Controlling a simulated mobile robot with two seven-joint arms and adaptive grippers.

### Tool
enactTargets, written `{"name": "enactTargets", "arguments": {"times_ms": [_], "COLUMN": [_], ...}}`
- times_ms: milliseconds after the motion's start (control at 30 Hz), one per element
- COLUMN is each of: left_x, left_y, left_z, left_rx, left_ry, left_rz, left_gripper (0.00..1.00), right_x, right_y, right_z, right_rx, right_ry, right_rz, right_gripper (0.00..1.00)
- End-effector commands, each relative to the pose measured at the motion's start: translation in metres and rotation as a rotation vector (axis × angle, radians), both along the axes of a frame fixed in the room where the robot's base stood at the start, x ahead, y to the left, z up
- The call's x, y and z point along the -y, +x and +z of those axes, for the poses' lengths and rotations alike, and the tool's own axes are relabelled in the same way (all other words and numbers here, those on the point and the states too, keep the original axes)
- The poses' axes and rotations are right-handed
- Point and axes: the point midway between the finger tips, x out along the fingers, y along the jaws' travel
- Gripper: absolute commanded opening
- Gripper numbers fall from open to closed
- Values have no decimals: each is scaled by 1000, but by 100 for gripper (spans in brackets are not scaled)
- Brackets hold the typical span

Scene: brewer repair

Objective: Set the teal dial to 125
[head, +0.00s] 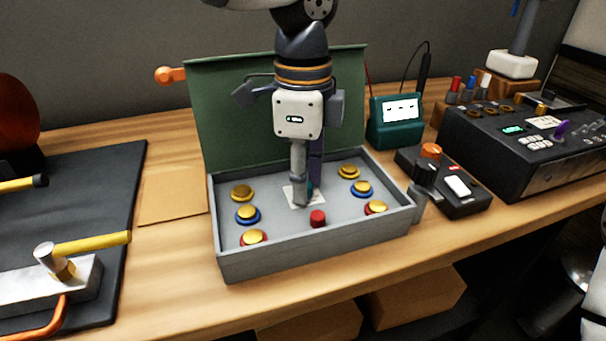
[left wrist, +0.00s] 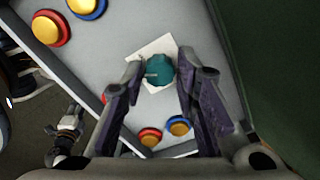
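The teal dial (left wrist: 160,71) sits on a white square plate (left wrist: 143,52) on the grey panel of an open box. In the head view only a sliver of the dial (head: 310,187) shows behind my finger. My left gripper (left wrist: 160,66) points down over it, with one fingertip on each side of the dial. The fingers look spread, with a small gap beside the dial. In the head view my left gripper (head: 305,199) hides most of the dial and plate. No readable scale marks show. My right gripper is not in view.
Several yellow-topped buttons on blue or red rings, such as one (head: 247,214), and a red knob (head: 318,218) surround the dial. The green lid (head: 225,125) stands open behind. A teal meter (head: 397,120) and black control boxes (head: 465,195) stand right.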

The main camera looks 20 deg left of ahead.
Motion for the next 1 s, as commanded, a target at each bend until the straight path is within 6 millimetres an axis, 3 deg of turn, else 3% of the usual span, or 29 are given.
{"name": "enactTargets", "arguments": {"times_ms": [367, 733, 867, 1000], "left_x": [0, 0, 0, 0], "left_y": [0, 1, 0, 0], "left_z": [4, 94, 114, 120], "left_rx": [0, 4, 2, -1], "left_ry": [0, -1, -1, 0], "left_rz": [1, 2, 2, 0], "left_gripper": [43, 43, 43, 43], "right_x": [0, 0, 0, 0], "right_y": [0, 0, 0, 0], "right_z": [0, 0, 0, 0], "right_rx": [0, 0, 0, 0], "right_ry": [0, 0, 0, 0], "right_rz": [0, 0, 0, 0], "right_gripper": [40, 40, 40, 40]}}
